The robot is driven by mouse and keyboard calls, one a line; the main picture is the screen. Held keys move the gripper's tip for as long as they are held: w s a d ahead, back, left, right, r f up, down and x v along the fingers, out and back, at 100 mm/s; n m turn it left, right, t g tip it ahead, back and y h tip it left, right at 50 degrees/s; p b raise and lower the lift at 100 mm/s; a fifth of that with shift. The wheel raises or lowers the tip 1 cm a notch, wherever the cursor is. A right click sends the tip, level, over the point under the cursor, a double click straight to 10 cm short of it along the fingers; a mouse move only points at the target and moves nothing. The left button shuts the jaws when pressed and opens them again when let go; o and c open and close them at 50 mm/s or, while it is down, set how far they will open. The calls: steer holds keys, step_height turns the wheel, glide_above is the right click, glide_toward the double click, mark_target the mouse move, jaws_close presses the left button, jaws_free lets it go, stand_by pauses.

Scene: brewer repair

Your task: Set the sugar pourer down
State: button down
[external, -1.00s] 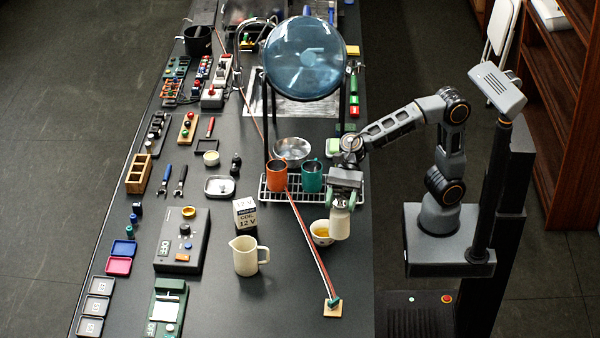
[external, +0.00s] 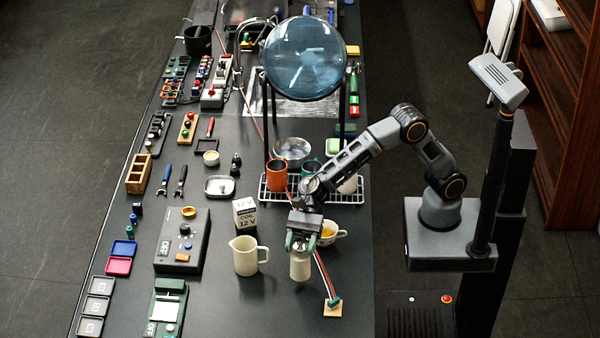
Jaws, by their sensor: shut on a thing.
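The sugar pourer (external: 300,268), a small pale cylinder, hangs upright below my gripper (external: 301,244). My gripper is shut on its upper part, with green-tipped fingers on either side. The pourer is right of the cream pitcher (external: 245,257), with a gap between them, and close to the striped cable. I cannot tell whether its base touches the dark counter (external: 275,305). A white cup with amber liquid (external: 330,234) stands just behind and right of my gripper, partly hidden by it.
The wire rack (external: 350,198) behind holds an orange mug (external: 277,176) and a teal mug partly hidden by my arm. The coil box (external: 244,212) stands behind the pitcher. A cable ends at a small wooden pad (external: 333,307) front right. The front middle counter is clear.

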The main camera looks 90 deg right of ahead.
steer(key=shift+w+f, duration=0.1)
steer(key=shift+f, duration=1.5)
steer(key=shift+f+b, duration=0.2)
steer(key=shift+b, duration=0.1)
steer(key=shift+c, duration=1.7)
jaws_free()
